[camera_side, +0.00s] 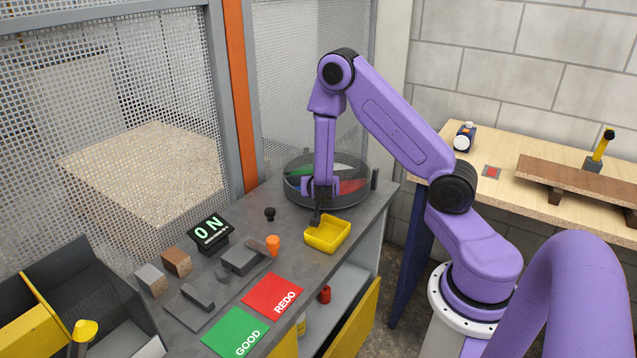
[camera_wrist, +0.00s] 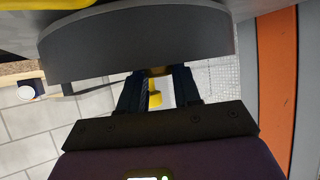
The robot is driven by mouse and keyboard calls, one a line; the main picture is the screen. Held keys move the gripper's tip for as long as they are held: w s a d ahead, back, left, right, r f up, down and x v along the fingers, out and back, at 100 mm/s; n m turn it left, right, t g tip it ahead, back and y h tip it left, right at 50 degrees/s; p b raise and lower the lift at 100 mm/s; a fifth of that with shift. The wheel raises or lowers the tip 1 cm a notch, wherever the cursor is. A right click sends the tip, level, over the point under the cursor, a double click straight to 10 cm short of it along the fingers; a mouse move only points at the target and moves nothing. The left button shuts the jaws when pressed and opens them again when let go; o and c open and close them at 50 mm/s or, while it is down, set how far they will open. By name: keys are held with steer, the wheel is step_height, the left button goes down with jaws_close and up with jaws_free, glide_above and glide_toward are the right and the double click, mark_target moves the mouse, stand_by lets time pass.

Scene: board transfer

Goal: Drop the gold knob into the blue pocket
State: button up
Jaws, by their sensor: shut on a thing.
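The knob cannot be made out in the side view. The round turntable (camera_side: 292,186) has a clear cover and green, white and red sectors; its dark rim (camera_wrist: 140,42) fills the top of the wrist view. No blue pocket can be made out in either view.
A yellow bin (camera_side: 343,236) stands right beside the gripper. A mesh fence and orange post (camera_side: 240,90) bound the left.

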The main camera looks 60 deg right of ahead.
steer(key=shift+f, duration=0.3)
steer(key=o, duration=1.1)
steer(key=shift+c, duration=0.2)
steer(key=shift+r, duration=0.1)
